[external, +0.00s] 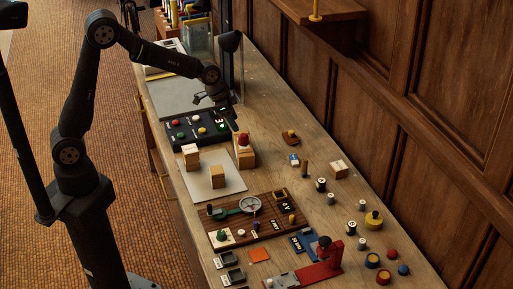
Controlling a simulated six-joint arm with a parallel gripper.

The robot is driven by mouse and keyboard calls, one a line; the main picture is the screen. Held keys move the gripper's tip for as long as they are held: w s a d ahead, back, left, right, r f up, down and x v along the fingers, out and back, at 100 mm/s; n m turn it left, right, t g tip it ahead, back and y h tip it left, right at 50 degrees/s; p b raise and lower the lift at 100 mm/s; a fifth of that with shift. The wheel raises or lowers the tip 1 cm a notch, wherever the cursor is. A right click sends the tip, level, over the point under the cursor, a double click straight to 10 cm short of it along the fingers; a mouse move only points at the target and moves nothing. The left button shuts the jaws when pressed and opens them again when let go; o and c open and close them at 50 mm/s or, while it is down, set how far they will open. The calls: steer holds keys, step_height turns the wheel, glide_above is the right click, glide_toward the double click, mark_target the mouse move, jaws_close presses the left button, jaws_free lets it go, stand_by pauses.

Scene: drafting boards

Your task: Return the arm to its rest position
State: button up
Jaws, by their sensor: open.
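My gripper (216,109) hangs from my black arm (165,58) in the external view. It is open, with nothing seen between its fingers. It is over the far part of the wooden bench, above or beside a black panel (196,127) with coloured buttons. A wooden block with a red button on top (244,150) stands close by to the right. I cannot tell how high the fingertips are above the panel.
A pale board (203,182) with wooden blocks lies nearer. A brown board (275,217) with parts, a red device (318,266), and several knobs and small cylinders cover the near bench. Wood panelling (345,105) borders the right side. Open floor (125,140) lies left.

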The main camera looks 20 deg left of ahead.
mark_target(242, 135)
steer(key=w+v, duration=0.1)
steer(key=v, duration=0.3)
steer(key=x, duration=0.7)
steer(key=s+x, duration=0.1)
steer(key=x, duration=0.3)
steer(key=shift+f, duration=0.25)
step_height(242, 135, up, 4)
steer(key=shift+d+r, duration=0.1)
steer(key=s+d+r, duration=0.3)
steer(key=s+r, duration=0.4)
steer(key=s, duration=0.4)
steer(key=s+d+f+m+g, duration=0.2)
steer(key=s+d+f+m, duration=0.1)
steer(key=d+m, duration=0.25)
steer(key=s+d+f+m+g, duration=0.2)
steer(key=s+d+f+m, duration=0.2)
steer(key=d, duration=0.3)
steer(key=w+f, duration=0.3)
steer(key=w, duration=0.3)
steer(key=shift+d+f+m, duration=0.1)
steer(key=shift+f+m, duration=0.05)
steer(key=shift+m, duration=0.1)
